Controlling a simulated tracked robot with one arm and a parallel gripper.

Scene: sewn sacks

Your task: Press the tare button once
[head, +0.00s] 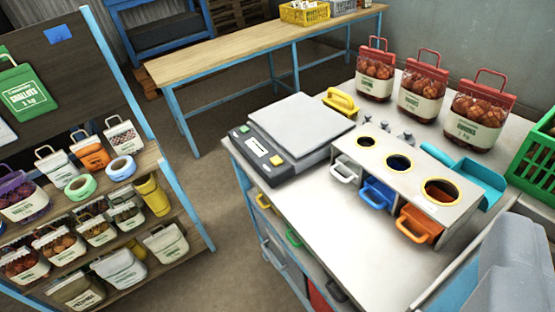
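The scale (304,122) stands on the light workbench, with a flat grey weighing plate and a dark front panel. The plate is empty. The panel carries a pale display (258,146), a green button (244,129) at its upper left end and a yellow-orange button (276,160) at its lower right end. Any lettering on the buttons is too small to read, so I cannot tell which is tare. My gripper's fingers do not show. A grey part at the lower right edge looks like my own body.
Right of the scale is a metal stand (408,180) with round holes and coloured-handled drawers. A yellow-handled tool (341,101) lies behind the scale. Several red-topped sacks (422,87) stand at the back, beside a green crate (538,155). A sack shelf (180,205) stands left, across open floor.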

